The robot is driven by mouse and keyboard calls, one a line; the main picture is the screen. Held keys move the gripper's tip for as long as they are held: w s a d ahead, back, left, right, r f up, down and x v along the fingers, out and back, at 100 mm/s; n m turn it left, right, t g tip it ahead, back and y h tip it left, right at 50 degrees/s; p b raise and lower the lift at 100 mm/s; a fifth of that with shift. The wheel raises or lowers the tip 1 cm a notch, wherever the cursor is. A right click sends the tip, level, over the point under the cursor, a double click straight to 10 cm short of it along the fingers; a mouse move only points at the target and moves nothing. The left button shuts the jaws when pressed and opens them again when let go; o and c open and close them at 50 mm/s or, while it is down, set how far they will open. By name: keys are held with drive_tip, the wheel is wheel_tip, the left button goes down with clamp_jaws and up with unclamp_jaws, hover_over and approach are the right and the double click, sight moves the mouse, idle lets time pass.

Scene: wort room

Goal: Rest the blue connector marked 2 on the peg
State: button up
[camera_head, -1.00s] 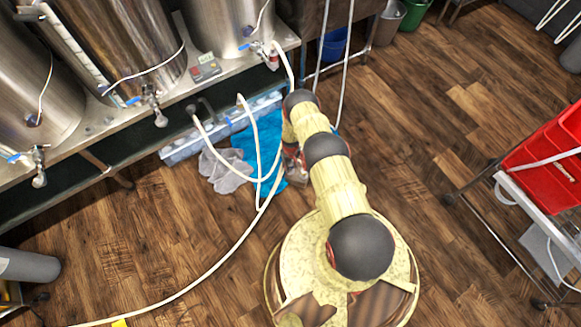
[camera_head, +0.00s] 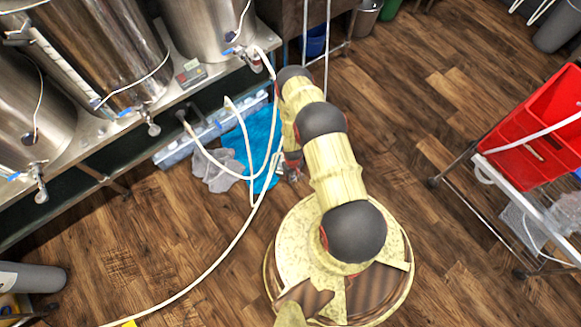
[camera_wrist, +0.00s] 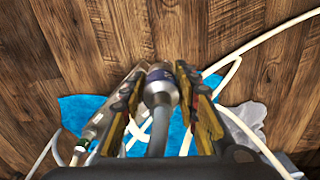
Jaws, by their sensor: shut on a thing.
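My gripper (camera_wrist: 163,105) is shut on a grey cylindrical connector with a dark blue band (camera_wrist: 160,78), seen in the wrist view. A grey hose runs from the connector back toward my wrist. I cannot read a number on it. Below it are the floor and a blue cloth. In the head view my gripper (camera_head: 292,170) is low, at the right edge of the blue cloth, and mostly hidden by my arm. The connector cannot be made out there. I cannot identify the peg in either view.
Steel tanks (camera_head: 110,45) with taps stand on a bench at upper left. A blue cloth (camera_head: 262,135), a grey rag (camera_head: 215,170) and a white hose (camera_head: 235,240) lie on the floor. A cart with a red crate (camera_head: 535,140) stands at right.

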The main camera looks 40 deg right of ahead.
drive_tip(key=shift+r, duration=0.2)
drive_tip(key=shift+r+p, duration=1.3)
drive_tip(key=shift+r, duration=0.8)
